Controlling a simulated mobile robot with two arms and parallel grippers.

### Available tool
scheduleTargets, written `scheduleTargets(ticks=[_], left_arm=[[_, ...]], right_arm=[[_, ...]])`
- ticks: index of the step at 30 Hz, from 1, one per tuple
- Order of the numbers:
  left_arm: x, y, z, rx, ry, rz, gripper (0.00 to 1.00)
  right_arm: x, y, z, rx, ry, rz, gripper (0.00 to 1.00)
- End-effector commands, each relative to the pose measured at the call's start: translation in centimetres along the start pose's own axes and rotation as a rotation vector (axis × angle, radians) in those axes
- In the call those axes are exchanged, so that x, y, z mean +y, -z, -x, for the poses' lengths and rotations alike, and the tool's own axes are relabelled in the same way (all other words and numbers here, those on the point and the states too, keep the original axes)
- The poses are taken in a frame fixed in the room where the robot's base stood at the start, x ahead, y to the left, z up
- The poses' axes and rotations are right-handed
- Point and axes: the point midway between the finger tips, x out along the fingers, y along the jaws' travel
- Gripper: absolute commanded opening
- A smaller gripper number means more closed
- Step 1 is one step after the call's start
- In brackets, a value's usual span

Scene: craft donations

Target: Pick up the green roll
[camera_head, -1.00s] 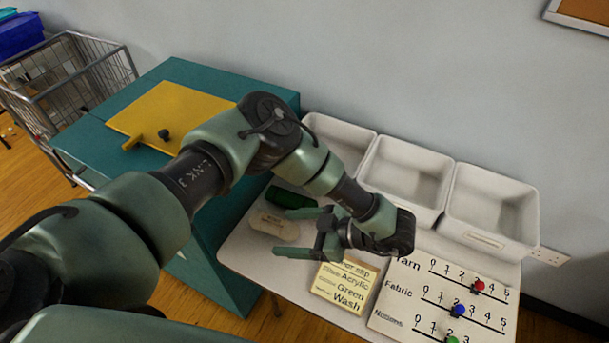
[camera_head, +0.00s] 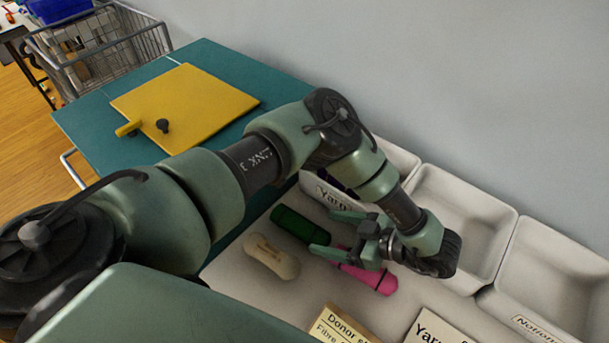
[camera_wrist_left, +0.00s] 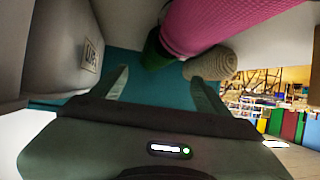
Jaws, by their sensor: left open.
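The green roll (camera_head: 300,225) lies on the white table, left of my left gripper (camera_head: 327,232). The gripper is open with nothing between its fingers, and its fingertips point toward the green roll. How high they are above the table I cannot tell. In the left wrist view, a small part of the green roll (camera_wrist_left: 155,53) shows beyond the open fingers (camera_wrist_left: 163,82), mostly hidden behind a pink roll. My right gripper is not in view.
The pink roll (camera_head: 368,278) lies beside and partly under the left gripper. A beige roll (camera_head: 270,258) lies in front of the green one. White bins (camera_head: 461,218) stand along the wall. A donor slip (camera_head: 343,325) lies in front. A teal cabinet (camera_head: 90,118) stands left.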

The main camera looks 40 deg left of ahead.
Motion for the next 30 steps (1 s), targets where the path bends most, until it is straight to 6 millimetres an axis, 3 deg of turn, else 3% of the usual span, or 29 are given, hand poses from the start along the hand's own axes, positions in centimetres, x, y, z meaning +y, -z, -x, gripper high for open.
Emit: scheduleTargets(ticks=[18, 27, 30], left_arm=[[0.4, 0.0, -7.4, 0.001, 0.004, -0.001, 0.76], [0.5, 0.0, -7.9, 0.001, 0.0, 0.0, 0.76], [0.5, 0.0, -7.9, 0.001, 0.0, 0.0, 0.51]], right_arm=[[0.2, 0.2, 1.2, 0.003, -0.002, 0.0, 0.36], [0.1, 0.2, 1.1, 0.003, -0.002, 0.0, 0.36], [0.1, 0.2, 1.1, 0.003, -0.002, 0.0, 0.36]])
